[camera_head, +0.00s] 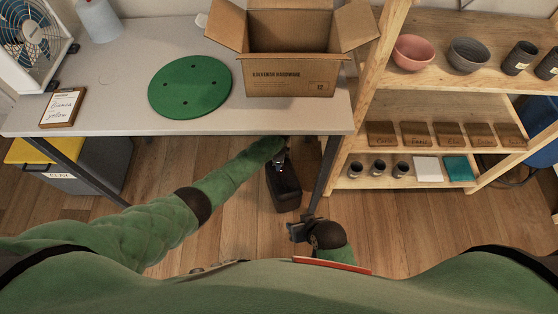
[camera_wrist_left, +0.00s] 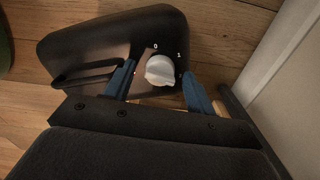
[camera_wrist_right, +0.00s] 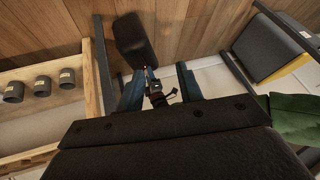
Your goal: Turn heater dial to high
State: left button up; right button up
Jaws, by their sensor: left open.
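The black heater (camera_head: 284,188) stands on the wood floor under the table's front edge. In the left wrist view the heater (camera_wrist_left: 95,50) shows its top face with a round white dial (camera_wrist_left: 160,70). The marks 0 and 1 are readable beside the dial; which mark it points to I cannot tell. My left gripper (camera_wrist_left: 159,73) is open, with one blue finger on each side of the dial. Whether the fingers touch it is unclear. My right gripper (camera_head: 298,230) is apart from the heater, near the table leg. Its blue fingers (camera_wrist_right: 158,88) are spread and empty.
The table (camera_head: 130,95) stands above the heater, with an open cardboard box (camera_head: 285,75) and a green disc (camera_head: 190,86) on it. A table leg (camera_head: 325,175) and wooden shelf (camera_head: 400,183) are right of the heater. A grey bin (camera_head: 95,165) is at left.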

pick_arm(q)
notch_tip(320, 180, up, 7)
jog(key=shift+r+p, duration=0.2)
jog(key=shift+p, duration=0.25)
jog(key=shift+r, duration=0.2)
pick_arm(e)
jog(key=shift+s+d+r, duration=0.1)
jog(key=shift+s+r, duration=0.1)
jog(key=shift+r, duration=0.75)
jog(key=shift+s+d+r, duration=0.1)
jog(key=shift+s+r, duration=0.05)
jog(key=shift+r, duration=0.75)
